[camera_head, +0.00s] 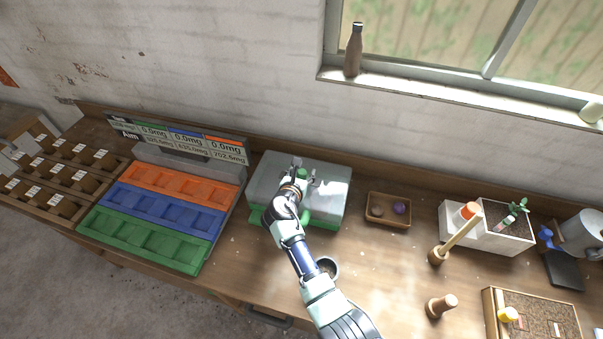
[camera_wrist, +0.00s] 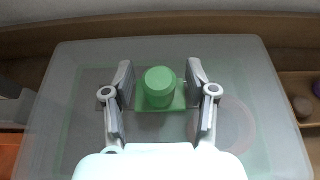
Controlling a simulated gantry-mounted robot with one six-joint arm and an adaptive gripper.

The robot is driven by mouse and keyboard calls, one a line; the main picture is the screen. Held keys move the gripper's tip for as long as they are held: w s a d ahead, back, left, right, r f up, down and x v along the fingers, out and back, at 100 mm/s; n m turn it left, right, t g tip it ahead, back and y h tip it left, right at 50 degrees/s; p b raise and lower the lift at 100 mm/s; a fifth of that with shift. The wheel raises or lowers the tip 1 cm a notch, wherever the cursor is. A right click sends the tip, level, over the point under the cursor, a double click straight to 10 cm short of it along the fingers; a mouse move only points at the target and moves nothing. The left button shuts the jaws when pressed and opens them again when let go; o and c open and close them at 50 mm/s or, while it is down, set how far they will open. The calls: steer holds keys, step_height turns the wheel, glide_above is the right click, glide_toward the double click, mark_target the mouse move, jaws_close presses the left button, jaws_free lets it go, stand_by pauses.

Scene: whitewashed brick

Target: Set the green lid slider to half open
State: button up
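A pale grey box with a translucent lid (camera_head: 263,188) stands on the bench below the window, and its lid fills much of the wrist view (camera_wrist: 70,70). The green lid slider (camera_wrist: 160,87) is a round knob on a square green plate, near the middle of the lid's far part in the wrist view. My gripper (camera_wrist: 159,72) is open, with one finger on each side of the knob and a visible gap on both sides. In the head view my gripper (camera_head: 304,175) is over the lid and partly hides the slider.
Left of the box is a rack with orange (camera_head: 180,184), blue (camera_head: 160,209) and green (camera_head: 145,240) trays below a readout board (camera_head: 180,138). A small wooden tray (camera_head: 387,222) stands close on the right. A dark cup (camera_head: 328,267) is beside my arm.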

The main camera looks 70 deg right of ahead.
steer(key=v, duration=1.2)
steer(key=shift+f, duration=0.1)
